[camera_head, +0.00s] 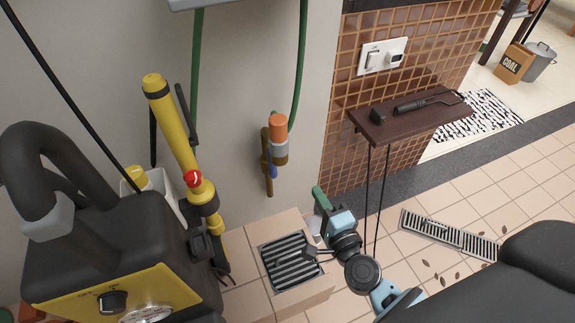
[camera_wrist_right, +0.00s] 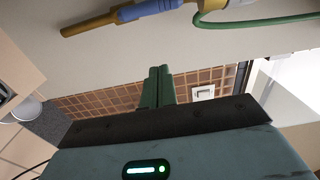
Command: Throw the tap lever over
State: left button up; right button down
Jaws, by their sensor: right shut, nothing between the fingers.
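The tap (camera_head: 267,150) is a brass fitting on the pale wall, with an orange hose connector (camera_head: 279,123) on it. A blue part, apparently the lever (camera_head: 272,166), runs along the brass pipe below the connector. In the right wrist view the blue lever (camera_wrist_right: 148,9) lies at the top, above the fingers. My right gripper (camera_head: 319,193) is to the right of and below the tap, apart from it. Its green fingers (camera_wrist_right: 158,87) are together and empty. My left gripper is not in view.
A black and yellow pressure washer (camera_head: 120,250) with a yellow lance (camera_head: 172,120) stands at the left. A green hose (camera_head: 301,70) hangs down to the tap. A drain grate (camera_head: 290,262) lies below. A dark wooden shelf (camera_head: 415,118) juts from the tiled wall at right.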

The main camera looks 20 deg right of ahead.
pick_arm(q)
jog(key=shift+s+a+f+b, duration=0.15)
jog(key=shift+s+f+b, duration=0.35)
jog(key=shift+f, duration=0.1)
pick_arm(e)
jog(key=w+a, duration=0.4)
jog(key=w, duration=0.6)
jog(key=shift+w, duration=0.4)
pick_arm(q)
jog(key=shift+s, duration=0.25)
pick_arm(e)
jog(key=shift+a+r, duration=0.1)
jog(key=shift+r, duration=0.05)
pick_arm(q)
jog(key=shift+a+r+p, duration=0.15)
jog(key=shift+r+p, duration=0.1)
jog(key=shift+p, duration=0.05)
pick_arm(e)
jog(key=shift+a+n, duration=0.2)
jog(key=shift+n, duration=0.2)
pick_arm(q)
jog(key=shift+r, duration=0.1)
pick_arm(e)
jog(key=shift+r, duration=0.1)
